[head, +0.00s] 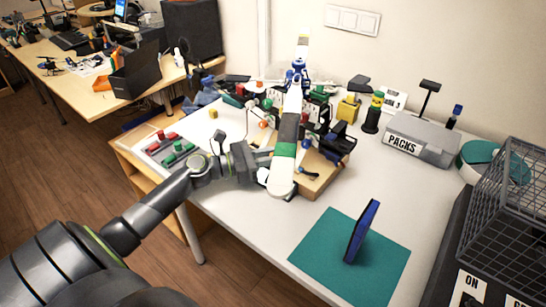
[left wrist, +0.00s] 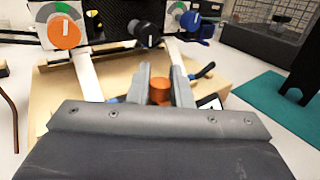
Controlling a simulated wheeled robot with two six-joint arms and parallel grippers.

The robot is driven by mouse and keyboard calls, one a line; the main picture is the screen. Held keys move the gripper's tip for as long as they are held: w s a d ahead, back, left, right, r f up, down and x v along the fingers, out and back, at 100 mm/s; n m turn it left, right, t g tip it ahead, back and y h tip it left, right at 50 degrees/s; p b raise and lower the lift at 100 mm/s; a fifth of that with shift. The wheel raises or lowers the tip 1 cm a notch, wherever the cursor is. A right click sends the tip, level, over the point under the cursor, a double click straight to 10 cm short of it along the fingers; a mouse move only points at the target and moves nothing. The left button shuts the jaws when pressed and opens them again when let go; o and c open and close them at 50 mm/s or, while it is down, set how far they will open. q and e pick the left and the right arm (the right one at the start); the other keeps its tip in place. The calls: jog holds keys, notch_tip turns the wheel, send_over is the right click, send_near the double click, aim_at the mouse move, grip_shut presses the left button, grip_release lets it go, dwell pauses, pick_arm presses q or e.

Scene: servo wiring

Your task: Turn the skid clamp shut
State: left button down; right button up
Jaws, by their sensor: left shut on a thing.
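An orange round knob (left wrist: 160,88), seemingly the skid clamp's, sits low by the wooden stand (left wrist: 75,88). My left gripper (left wrist: 159,92) is shut on this knob, one finger on each side. In the head view my left gripper (head: 266,158) reaches in from the left, at the wooden stand (head: 322,178) under the long white body with a green band (head: 285,150). That body hides the knob and part of the fingertips there. My right gripper is not in view.
Behind the knob, the left wrist view shows an orange dial knob (left wrist: 64,32), a black knob (left wrist: 148,34) and a blue knob (left wrist: 190,20). A teal mat (head: 325,258) bears an upright blue panel (head: 361,232). A grey box marked PACKS (head: 420,140) stands right. The table's front middle is clear.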

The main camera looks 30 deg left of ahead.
pick_arm(q)
jog(key=c, duration=1.4)
grip_release()
jog(key=shift+o, duration=0.2)
